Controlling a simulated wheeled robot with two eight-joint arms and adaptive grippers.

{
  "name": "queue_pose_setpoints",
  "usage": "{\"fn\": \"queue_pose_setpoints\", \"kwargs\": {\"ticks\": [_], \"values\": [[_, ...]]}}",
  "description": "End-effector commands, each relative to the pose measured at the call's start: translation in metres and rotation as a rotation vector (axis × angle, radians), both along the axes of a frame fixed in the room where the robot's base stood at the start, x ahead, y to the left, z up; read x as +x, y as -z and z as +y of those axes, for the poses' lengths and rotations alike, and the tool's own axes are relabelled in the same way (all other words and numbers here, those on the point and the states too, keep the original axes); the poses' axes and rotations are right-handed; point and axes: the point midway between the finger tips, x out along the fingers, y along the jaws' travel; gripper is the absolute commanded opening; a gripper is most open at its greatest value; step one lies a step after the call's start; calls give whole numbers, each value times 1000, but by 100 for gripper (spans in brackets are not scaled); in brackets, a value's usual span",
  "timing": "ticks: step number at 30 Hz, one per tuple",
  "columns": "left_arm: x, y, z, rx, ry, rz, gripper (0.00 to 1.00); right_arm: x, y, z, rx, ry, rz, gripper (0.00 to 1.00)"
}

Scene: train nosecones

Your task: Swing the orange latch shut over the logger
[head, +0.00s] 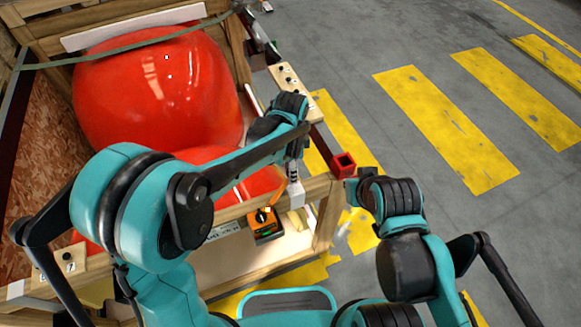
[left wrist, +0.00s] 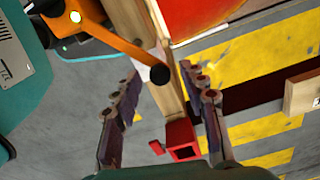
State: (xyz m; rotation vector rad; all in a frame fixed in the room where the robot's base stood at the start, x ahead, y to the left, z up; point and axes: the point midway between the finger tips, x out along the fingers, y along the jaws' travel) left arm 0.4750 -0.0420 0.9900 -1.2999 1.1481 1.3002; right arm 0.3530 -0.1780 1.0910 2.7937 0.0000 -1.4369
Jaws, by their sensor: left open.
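In the head view my arm partly hides that hand. My right arm shows at right, but its gripper cannot be made out.
A large red nosecone (head: 160,85) fills the crate (head: 325,200). A red square tube end (head: 343,165) sticks out at the crate's corner, and it also shows below the knob in the left wrist view (left wrist: 182,139). Grey floor with yellow stripes (head: 445,125) is clear at right.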

Motion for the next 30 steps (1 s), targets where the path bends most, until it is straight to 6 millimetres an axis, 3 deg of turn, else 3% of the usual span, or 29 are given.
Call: {"fn": "queue_pose_setpoints", "kwargs": {"ticks": [5,19,24,30], "values": [[0,-11,0,0,0,0,42,0,0,0,0,0,0,0],[0,-103,0,0,0,0,42,0,0,0,0,0,0,0],[0,-118,0,0,0,0,42,0,0,0,0,0,0,0],[0,-120,0,0,0,0,42,0,0,0,0,0,0,0]]}}
